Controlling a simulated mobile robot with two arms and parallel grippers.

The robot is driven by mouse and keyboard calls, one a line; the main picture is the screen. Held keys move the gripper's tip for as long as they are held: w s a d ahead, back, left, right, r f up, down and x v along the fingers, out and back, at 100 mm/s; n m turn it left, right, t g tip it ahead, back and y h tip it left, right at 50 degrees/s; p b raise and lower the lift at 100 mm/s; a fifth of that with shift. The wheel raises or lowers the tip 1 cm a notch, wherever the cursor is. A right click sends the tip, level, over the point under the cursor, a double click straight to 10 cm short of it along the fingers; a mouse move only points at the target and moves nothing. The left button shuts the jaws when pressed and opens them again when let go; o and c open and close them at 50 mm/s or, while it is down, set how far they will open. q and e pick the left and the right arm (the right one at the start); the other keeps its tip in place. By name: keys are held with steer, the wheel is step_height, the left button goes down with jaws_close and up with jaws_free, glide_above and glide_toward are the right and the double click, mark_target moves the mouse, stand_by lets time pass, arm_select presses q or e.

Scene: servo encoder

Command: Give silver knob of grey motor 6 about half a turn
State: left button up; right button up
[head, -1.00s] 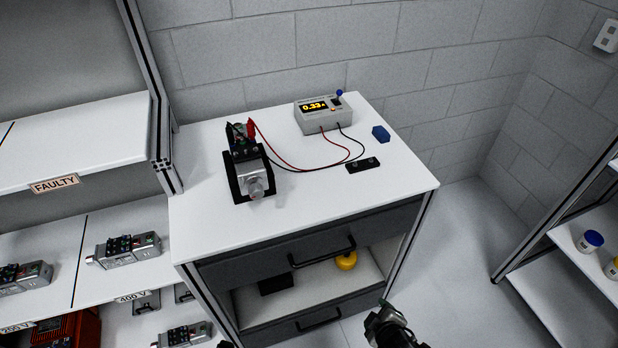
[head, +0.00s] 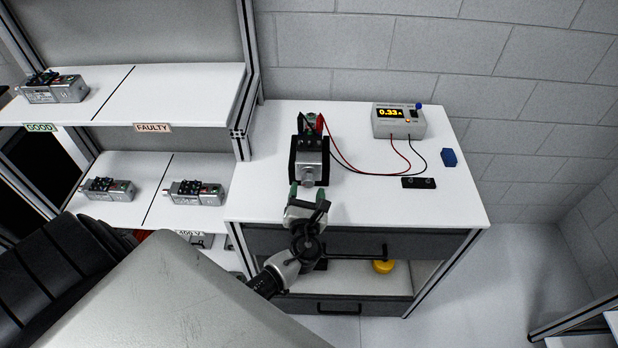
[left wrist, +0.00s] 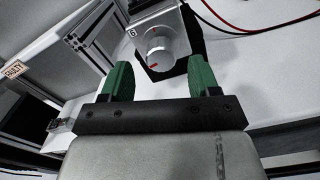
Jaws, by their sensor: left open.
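The grey motor 6 (head: 311,160) sits in a black holder on the white worktop. Its silver knob (head: 307,183) faces the front edge of the table. The left wrist view shows the knob (left wrist: 158,48) with red marks, and the number 6 on the motor face (left wrist: 150,22). My left gripper (head: 308,190) is open, its green fingertips just in front of the knob. In the left wrist view the two green fingers (left wrist: 163,82) stand apart, with the knob beyond and between them, apparently not held. My right gripper is not in view.
A meter (head: 398,121) reading 0.33 stands at the back, with red and black leads running to the motor. A black block (head: 418,183) and a blue piece (head: 449,157) lie to the right. Shelves with motors (head: 197,193) stand left. The worktop's front right is clear.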

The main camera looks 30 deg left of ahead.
mark_target(308, 185)
arm_select(q)
steer(key=x, duration=0.2)
steer(key=shift+w+a+r, duration=0.1)
steer(key=shift+w, duration=0.3)
steer(key=shift+w+a, duration=0.45)
steer(key=shift+w, duration=0.05)
steer(key=shift+d, duration=0.1)
steer(key=c, duration=0.9)
